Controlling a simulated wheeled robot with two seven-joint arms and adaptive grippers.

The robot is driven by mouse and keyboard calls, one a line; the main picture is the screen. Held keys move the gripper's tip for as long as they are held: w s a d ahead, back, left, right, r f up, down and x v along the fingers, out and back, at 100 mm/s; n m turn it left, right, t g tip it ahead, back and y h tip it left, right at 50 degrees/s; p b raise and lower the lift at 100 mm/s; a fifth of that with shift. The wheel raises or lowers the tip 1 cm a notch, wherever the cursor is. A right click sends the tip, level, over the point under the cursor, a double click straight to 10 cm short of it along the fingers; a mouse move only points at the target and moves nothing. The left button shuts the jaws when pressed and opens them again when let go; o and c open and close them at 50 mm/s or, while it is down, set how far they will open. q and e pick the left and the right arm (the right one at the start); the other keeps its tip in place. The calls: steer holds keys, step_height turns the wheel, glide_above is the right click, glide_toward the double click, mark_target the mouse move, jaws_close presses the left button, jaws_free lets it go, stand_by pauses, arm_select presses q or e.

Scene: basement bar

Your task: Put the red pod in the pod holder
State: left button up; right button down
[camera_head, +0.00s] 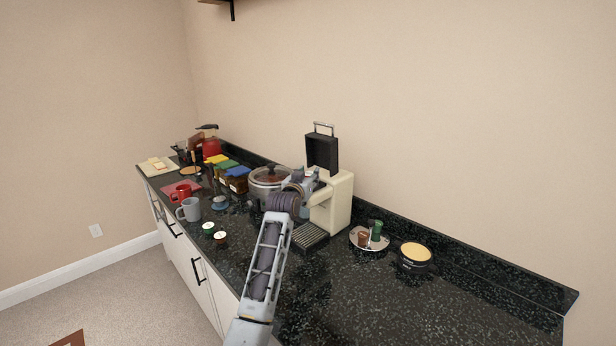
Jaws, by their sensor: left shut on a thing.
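My left gripper (309,182) is at the upper front of the cream coffee machine (338,205), whose dark lid (322,152) stands open. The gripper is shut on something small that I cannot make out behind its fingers. I cannot clearly pick out the red pod anywhere. A round light pod holder (356,243) stands on the counter right of the machine, with a brown stack (363,238) and a green stack (376,230) on it. Two loose pods, one green-rimmed (208,228) and one brownish (220,237), lie on the counter left of my arm. My right gripper is not in view.
A grey mug (189,209), a red mug (181,192), a slow cooker (266,183) and coloured boxes (231,175) crowd the counter's left half. A dark tub with a yellow top (415,252) stands at right. The counter's near right (400,305) is clear.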

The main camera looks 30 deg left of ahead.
arm_select(q)
steer(key=shift+f, duration=0.45)
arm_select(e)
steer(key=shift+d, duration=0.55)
